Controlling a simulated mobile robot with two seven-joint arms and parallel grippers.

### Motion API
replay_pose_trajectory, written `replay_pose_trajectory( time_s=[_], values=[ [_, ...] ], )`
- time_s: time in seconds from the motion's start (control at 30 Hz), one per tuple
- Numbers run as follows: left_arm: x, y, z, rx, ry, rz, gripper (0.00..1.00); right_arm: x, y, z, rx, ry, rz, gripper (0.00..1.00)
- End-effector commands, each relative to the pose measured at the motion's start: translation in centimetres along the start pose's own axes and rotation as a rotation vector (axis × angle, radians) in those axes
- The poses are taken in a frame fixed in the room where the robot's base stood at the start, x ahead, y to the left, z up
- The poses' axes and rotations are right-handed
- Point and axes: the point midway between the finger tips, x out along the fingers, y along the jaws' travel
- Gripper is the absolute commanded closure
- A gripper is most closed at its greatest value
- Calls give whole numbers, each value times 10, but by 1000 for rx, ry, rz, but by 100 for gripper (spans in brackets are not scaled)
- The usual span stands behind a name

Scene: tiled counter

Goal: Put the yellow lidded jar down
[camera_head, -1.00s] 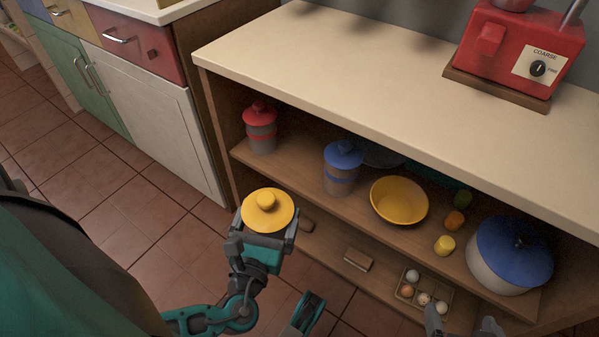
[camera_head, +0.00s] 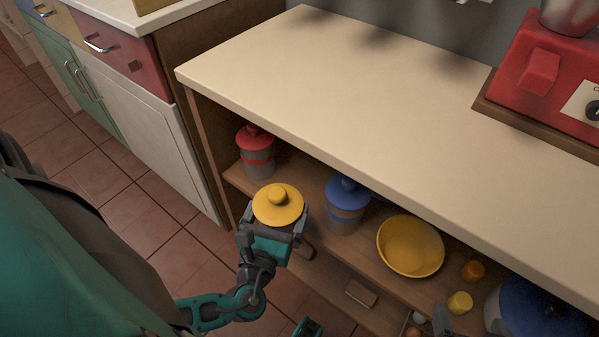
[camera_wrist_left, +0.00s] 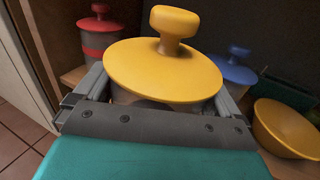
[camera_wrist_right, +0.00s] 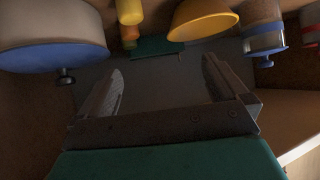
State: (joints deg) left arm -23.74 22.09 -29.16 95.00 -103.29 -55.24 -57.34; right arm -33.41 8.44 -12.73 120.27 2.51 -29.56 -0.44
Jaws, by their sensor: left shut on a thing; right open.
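The yellow lidded jar shows its yellow lid and knob (camera_head: 278,206) in the head view, in front of the upper shelf between the red and blue jars. Its lid fills the middle of the left wrist view (camera_wrist_left: 165,70); most of its body is hidden. My left gripper (camera_head: 275,228) is shut on the jar below the lid and holds it upright. Whether the jar touches the shelf cannot be told. My right gripper (camera_wrist_right: 163,85) is open and empty in the right wrist view, low at the shelf unit; only a fingertip or so shows at the head view's bottom edge.
The upper shelf holds a red-lidded jar (camera_head: 256,155), a blue-lidded jar (camera_head: 347,205), a yellow bowl (camera_head: 410,246), small orange (camera_head: 473,271) and yellow (camera_head: 460,302) items and a blue-lidded pot (camera_head: 540,308). The countertop (camera_head: 330,75) overhangs them. A red machine (camera_head: 545,75) stands on top.

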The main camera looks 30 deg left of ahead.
Motion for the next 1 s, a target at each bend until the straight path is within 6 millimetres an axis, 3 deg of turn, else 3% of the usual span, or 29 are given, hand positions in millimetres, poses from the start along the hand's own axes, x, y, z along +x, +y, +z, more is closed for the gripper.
replay_pose_trajectory(
  time_s=[0.03,0.3,0.53,0.77,1.0],
  values=[
    [16,0,2,1,-12,3,85,2,0,4,0,-3,-1,0],
    [86,0,2,1,-11,2,85,5,-1,10,2,-14,-5,0],
    [136,0,2,1,-9,2,85,7,-4,8,5,-2,-13,0],
    [152,0,0,1,-4,1,85,9,-7,8,10,-4,-18,0],
    [152,0,-31,2,-5,2,85,18,-9,18,9,-4,-28,0]
  ],
)
